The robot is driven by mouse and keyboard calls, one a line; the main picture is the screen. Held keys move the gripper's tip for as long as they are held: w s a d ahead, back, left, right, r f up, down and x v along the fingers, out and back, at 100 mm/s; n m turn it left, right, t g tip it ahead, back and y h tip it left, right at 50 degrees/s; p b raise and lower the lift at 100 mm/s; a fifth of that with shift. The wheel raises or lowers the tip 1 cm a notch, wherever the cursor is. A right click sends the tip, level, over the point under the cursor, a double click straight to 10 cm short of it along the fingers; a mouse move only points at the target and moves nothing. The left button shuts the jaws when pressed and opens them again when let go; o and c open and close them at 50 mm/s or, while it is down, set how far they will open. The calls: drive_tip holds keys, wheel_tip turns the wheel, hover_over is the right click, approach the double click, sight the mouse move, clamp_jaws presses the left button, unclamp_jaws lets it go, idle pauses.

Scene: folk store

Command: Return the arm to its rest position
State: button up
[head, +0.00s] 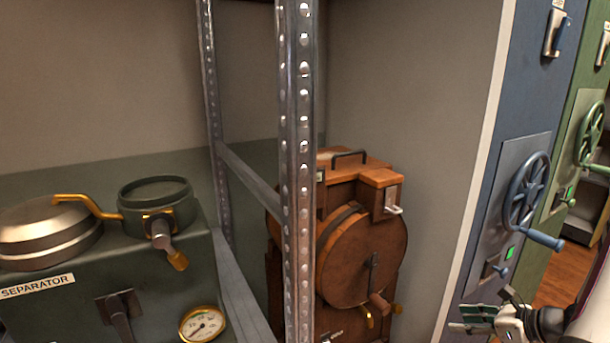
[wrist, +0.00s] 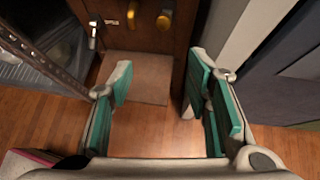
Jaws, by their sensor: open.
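My gripper (head: 478,320) shows at the lower right of the head view, in front of the blue cabinet, with my white arm at the right edge. In the wrist view my gripper (wrist: 160,88) has its two teal-padded fingers spread wide apart. Nothing is between them but a view of the wooden floor (wrist: 160,132) and a pale mat (wrist: 138,78). The gripper is open and empty.
A metal shelf post (head: 297,180) stands in front of a wooden drum machine (head: 360,255). A green separator (head: 60,300) is at left. A blue cabinet (head: 500,200) with a handwheel (head: 526,190) and a green one (head: 572,140) stand at right.

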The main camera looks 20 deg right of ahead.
drive_tip(key=w+a+r+n+g+y, duration=0.25)
drive_tip(key=a+r+n, duration=0.25)
drive_tip(key=a+r, duration=0.3)
drive_tip(key=w+a+r+n+g+y, duration=0.15)
drive_tip(key=w+a+r+n, duration=0.35)
drive_tip(key=a, duration=0.5)
drive_tip(key=s+a+r+n+g, duration=0.25)
drive_tip(key=a+r+n, duration=0.2)
drive_tip(key=a, duration=0.25)
drive_tip(key=s+a+r+n+g, duration=0.25)
drive_tip(key=a+r+n, duration=0.2)
drive_tip(key=a, duration=0.25)
drive_tip(key=s+a+r+n+h, duration=0.1)
drive_tip(key=s+a+n+h, duration=0.2)
drive_tip(key=s+n, duration=0.5)
drive_tip(key=s+a+r+n+h, duration=0.2)
drive_tip(key=s+a+n+h, duration=0.15)
drive_tip(key=s+n, duration=0.45)
wheel_tip(320, 180, up, 17)
drive_tip(key=s+m+t+p, duration=0.1)
drive_tip(key=s+t+p, duration=0.1)
drive_tip(key=p, duration=1.3)
drive_tip(key=shift+d+r+m+t+p, duration=0.15)
drive_tip(key=shift+m+t+p, duration=0.15)
drive_tip(key=shift+p, duration=0.1)
